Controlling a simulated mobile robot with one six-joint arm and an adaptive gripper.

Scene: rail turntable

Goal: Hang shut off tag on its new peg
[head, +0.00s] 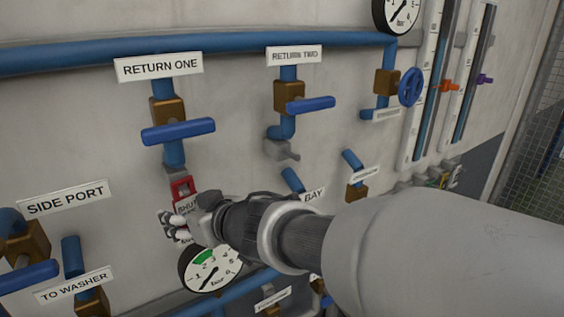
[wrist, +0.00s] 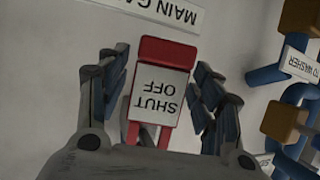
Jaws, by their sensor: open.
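The shut off tag (head: 183,188) is red with a pale label reading SHUT OFF. In the head view its red upper loop shows just under a grey holder (head: 176,171), below the RETURN ONE valve. I cannot tell whether the loop sits on a peg. My gripper (head: 182,226) is in front of the tag's lower part and hides it. In the wrist view the tag (wrist: 160,83) appears upside down between the fingers of my open gripper (wrist: 157,66). A gap shows on both sides of the tag, so the fingers seem apart from it.
The RETURN ONE valve (head: 178,131) with a blue handle is above the tag. A RETURN TWO valve (head: 288,97) has a grey peg (head: 283,149) below it. A gauge (head: 210,266) sits just below my gripper. Blue pipes and smaller valves crowd the lower wall.

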